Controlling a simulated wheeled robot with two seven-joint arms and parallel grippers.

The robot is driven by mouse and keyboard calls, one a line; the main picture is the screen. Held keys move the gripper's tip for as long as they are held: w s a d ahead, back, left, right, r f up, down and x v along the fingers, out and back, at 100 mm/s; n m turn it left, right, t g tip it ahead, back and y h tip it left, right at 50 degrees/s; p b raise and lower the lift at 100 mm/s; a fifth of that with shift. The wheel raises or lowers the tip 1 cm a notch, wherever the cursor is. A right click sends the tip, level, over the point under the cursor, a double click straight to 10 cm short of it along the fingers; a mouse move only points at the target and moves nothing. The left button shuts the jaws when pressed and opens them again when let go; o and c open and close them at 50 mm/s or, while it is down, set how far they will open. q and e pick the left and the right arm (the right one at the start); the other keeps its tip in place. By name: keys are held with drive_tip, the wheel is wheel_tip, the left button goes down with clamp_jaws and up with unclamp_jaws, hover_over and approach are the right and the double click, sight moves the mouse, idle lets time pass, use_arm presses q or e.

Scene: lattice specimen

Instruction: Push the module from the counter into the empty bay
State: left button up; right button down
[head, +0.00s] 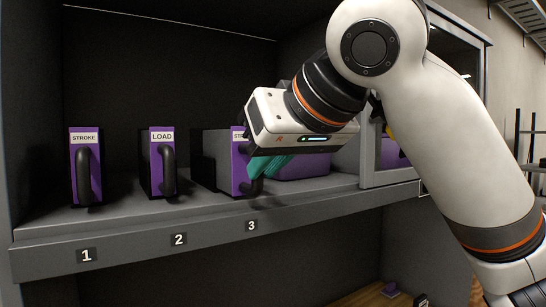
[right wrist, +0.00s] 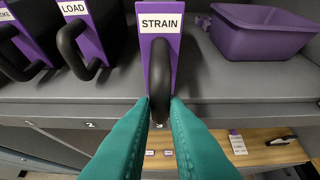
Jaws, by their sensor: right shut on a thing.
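The purple-fronted STRAIN module (head: 239,170) stands upright on the grey shelf above the number 3, its grey side showing on the left. Its front and black handle (right wrist: 157,80) fill the middle of the right wrist view. My right gripper (head: 262,168) has teal fingers, which also show in the right wrist view (right wrist: 160,110). They are shut on the lower part of the handle. The STROKE module (head: 75,160) stands above number 1 and the LOAD module (head: 155,165) above number 2. My left gripper is out of view. The space behind STRAIN is hidden.
A purple bin (right wrist: 262,32) stands on the shelf (head: 130,238) to the right of STRAIN, with a gap between. A wooden counter (right wrist: 262,153) lies below, bearing small labelled things. A framed cabinet side (head: 367,150) stands at the right.

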sight(246, 155)
drive_tip(key=shift+w+a+p, duration=0.5)
drive_tip(key=shift+w+a, duration=0.2)
drive_tip(key=shift+w, duration=0.25)
drive_tip(key=shift+w+r, duration=0.1)
drive_tip(key=shift+w+a+p, duration=0.3)
drive_tip(key=shift+w+p, duration=0.05)
drive_tip(key=shift+p, duration=0.15)
drive_tip(key=shift+w+a+p, duration=0.6)
drive_tip(key=shift+w, duration=0.3)
drive_tip(key=shift+a, duration=0.1)
drive_tip(key=shift+r, duration=0.15)
